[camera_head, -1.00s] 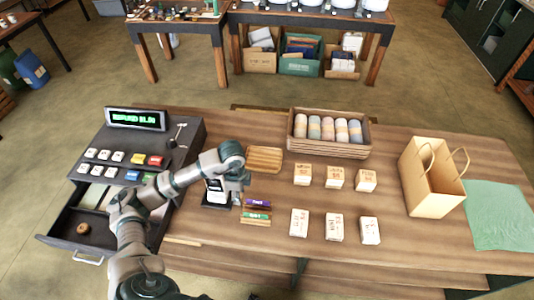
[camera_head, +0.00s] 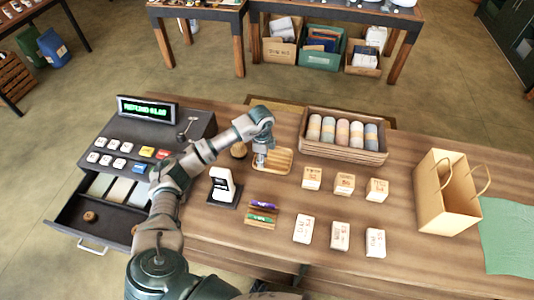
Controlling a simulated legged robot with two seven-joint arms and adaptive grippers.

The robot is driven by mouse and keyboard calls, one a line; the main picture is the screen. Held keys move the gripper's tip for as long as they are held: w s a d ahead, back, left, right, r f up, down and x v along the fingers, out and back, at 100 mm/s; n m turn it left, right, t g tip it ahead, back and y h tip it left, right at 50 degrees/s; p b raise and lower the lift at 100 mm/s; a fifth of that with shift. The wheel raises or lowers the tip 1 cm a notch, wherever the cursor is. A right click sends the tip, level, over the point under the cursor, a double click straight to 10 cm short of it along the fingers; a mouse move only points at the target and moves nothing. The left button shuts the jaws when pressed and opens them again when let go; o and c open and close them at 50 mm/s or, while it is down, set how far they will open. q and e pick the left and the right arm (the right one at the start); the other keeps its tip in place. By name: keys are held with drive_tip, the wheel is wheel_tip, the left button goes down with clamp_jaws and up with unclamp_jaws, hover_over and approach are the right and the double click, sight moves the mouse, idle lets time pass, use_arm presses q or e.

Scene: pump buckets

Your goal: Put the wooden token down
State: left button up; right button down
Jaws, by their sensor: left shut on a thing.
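My left gripper (camera_head: 260,158) points down over the shallow wooden tray (camera_head: 284,166) on the counter. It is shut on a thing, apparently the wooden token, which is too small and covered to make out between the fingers. I cannot tell whether the held thing touches the tray. My right gripper is not in view.
The cash register (camera_head: 150,112) has its drawer open at left. A card reader (camera_head: 222,185) and a round brown object (camera_head: 238,150) stand near my arm. Small white boxes (camera_head: 340,235), a crate of rolls (camera_head: 345,157) and a paper bag (camera_head: 445,195) are to the right.

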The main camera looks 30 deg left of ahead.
use_arm(q)
drive_tip(key=w, duration=0.3)
drive_tip(key=w+a, duration=0.1)
drive_tip(key=w, duration=0.1)
drive_tip(key=shift+f, duration=0.25)
drive_tip(key=shift+f+p, duration=0.3)
drive_tip(key=shift+f, duration=1.45)
drive_tip(key=o, duration=0.7)
drive_tip(key=shift+o, duration=0.2)
wheel_tip(320, 180, up, 12)
drive_tip(key=b, duration=0.1)
drive_tip(key=shift+w, duration=0.15)
